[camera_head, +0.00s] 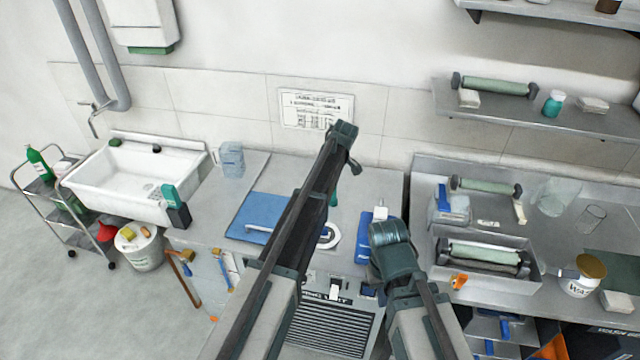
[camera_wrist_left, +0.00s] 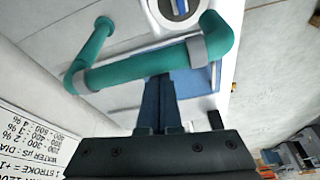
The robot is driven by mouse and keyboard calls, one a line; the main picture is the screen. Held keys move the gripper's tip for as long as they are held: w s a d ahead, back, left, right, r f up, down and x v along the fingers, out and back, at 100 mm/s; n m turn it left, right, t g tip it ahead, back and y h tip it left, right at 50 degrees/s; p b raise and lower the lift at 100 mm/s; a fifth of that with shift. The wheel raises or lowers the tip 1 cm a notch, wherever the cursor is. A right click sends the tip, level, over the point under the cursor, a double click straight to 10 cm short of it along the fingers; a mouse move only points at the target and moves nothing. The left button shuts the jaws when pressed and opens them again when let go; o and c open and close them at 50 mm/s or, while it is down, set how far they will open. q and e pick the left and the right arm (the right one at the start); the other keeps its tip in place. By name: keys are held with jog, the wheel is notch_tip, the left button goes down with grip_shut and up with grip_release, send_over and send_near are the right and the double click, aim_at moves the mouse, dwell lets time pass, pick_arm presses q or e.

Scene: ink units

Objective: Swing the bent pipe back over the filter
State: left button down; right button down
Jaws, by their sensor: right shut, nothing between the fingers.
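The bent pipe (camera_wrist_left: 130,70) is green with grey bands and crosses the left wrist view, one end turned up at the right and the other bent at the left. In the head view only a small green part of it (camera_head: 334,196) shows beside my left arm. The filter opening (camera_wrist_left: 182,8), a round ring on a white plate, lies beyond the pipe; it also shows in the head view (camera_head: 329,236), partly hidden by my arm. My left gripper (camera_wrist_left: 160,82) has its fingers together at the pipe; contact is unclear. My right gripper (camera_head: 388,236) is shut and empty.
A blue mat (camera_head: 250,218) lies left of my left arm, and a clear container (camera_head: 231,158) stands behind it. A white sink (camera_head: 130,178) is at the left. A grey tray with a roller (camera_head: 530,270) stands on the right counter. A wall shelf (camera_head: 540,112) hangs above.

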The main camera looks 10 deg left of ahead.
pick_arm(q)
jog(key=shift+d, duration=0.2)
dwell(0.3)
jog(key=a, duration=0.4)
jog(key=p+v, duration=0.8)
jog(key=v, duration=0.1)
jog(key=shift+w+p, duration=0.35)
jog(key=shift+w, duration=0.05)
jog(key=shift+d, duration=0.1)
